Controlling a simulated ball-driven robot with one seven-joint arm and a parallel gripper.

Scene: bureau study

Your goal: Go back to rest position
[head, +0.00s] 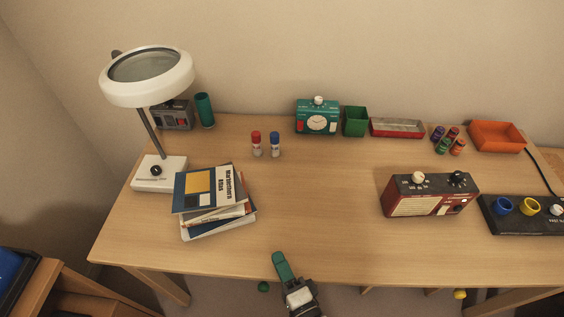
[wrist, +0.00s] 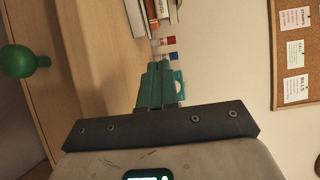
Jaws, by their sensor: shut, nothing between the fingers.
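My gripper (head: 281,262) is at the front edge of the wooden desk (head: 310,215), low in the middle of the head view. Its green fingers are shut with nothing between them. In the wrist view the gripper (wrist: 158,68) points over the desk toward the glue sticks or markers with red and blue caps. Nothing touches the fingers.
A stack of books (head: 213,200) and a magnifier lamp (head: 160,175) stand at the left. A red radio (head: 430,195) and a black panel (head: 520,222) are at the right. Red and blue capped tubes (head: 257,145) stand behind. The desk's middle is clear.

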